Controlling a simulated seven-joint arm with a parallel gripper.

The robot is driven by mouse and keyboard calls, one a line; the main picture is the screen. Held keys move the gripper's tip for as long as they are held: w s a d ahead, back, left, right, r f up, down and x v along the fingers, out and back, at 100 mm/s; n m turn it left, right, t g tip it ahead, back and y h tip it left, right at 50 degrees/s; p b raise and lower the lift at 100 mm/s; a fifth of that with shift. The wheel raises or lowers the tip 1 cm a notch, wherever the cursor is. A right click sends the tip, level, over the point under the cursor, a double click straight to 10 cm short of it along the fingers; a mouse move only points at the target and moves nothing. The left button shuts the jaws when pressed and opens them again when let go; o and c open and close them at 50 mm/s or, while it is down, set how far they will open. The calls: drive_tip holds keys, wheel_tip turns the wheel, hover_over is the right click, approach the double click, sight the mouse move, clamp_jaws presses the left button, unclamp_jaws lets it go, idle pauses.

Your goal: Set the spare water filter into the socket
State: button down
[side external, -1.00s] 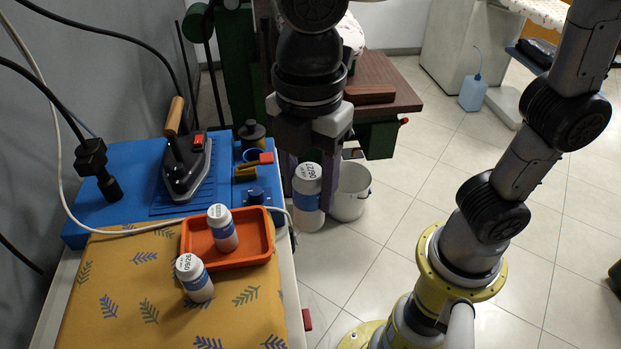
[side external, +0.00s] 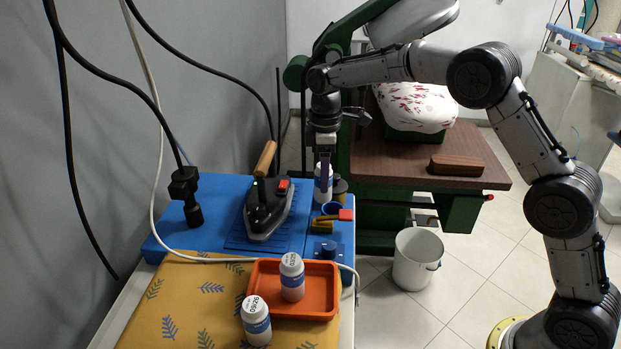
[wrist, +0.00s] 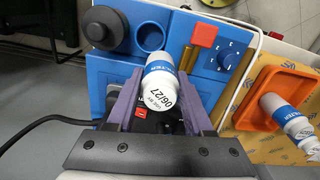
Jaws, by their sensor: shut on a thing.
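My gripper (side external: 324,160) is shut on a white filter bottle with a blue band (side external: 323,184). In the wrist view, the held filter (wrist: 163,92) sits between the purple fingers, and its top reads 06/27. It hangs above the far right part of the blue ironing station (side external: 222,217), and contact below it cannot be told. A second filter (side external: 292,278) stands in the orange tray (side external: 262,300). A third filter (side external: 256,321) stands on the patterned mat (side external: 180,300).
The iron (side external: 266,205) stands left of my gripper. A dark round cap (wrist: 105,25) and a red block (wrist: 204,34) flank the ring. A pale cable (side external: 205,259) crosses the station's front. A white bucket (side external: 416,258) stands on the floor at the right.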

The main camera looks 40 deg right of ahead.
drive_tip(key=shift+m, duration=0.4)
drive_tip(key=shift+d+f, duration=0.55)
drive_tip(key=shift+f, duration=0.7)
drive_tip(key=shift+d+f, duration=0.55)
drive_tip(key=shift+f, duration=0.75)
drive_tip(key=shift+d+f, duration=0.55)
drive_tip(key=shift+f, duration=0.7)
drive_tip(key=shift+f, duration=0.6)
drive_tip(key=c, duration=0.6)
unclamp_jaws()
drive_tip(key=shift+r, duration=5.5)
drive_tip(key=shift+r, duration=0.1)
